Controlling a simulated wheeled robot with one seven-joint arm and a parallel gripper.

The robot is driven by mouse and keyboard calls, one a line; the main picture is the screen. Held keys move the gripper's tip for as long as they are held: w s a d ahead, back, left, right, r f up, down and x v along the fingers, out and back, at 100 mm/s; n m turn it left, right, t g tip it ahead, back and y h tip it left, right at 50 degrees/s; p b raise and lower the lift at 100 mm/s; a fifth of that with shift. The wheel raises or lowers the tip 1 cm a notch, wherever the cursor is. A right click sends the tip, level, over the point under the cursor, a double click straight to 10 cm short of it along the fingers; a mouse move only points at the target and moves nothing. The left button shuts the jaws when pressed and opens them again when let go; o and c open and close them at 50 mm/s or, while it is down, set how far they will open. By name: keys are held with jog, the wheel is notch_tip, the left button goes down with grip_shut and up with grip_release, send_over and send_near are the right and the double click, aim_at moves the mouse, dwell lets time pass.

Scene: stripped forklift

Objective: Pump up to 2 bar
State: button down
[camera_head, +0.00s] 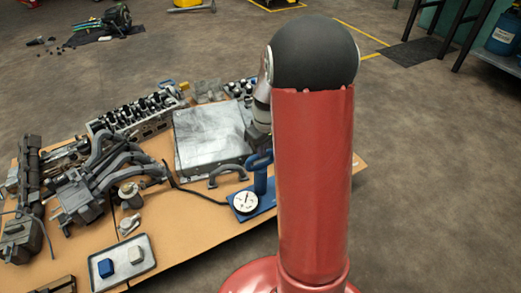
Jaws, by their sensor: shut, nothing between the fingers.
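A blue pump (262,183) stands on the tan table, with an upright cylinder, a blue handle (260,159) on top and a flat blue base. A round white gauge (245,202) sits on the base; its dark needle is too small to read surely. A black hose (200,193) runs left from the pump towards the grey engine parts. My gripper (259,148) is shut, right at the top of the pump handle and partly hidden behind my red arm. I cannot tell whether it touches the handle.
A large grey metal block (210,137) stands left of the pump, with a curved grey handle piece (229,173) before it. Grey engine parts (85,188) crowd the table's left. A tray (122,263) holds a blue and a pale block. The front table area is fairly clear.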

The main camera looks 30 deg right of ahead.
jog(key=shift+r, duration=0.1)
jog(key=s, duration=0.2)
jog(key=s+r, duration=0.1)
jog(key=shift+d, duration=0.35)
jog(key=shift+r, duration=0.1)
notch_tip(320, 180, up, 8)
jog(key=p, duration=0.2)
jog(key=shift+s+f, duration=0.25)
jog(key=shift+s, duration=0.1)
jog(key=shift+d, duration=0.1)
dwell(1.5)
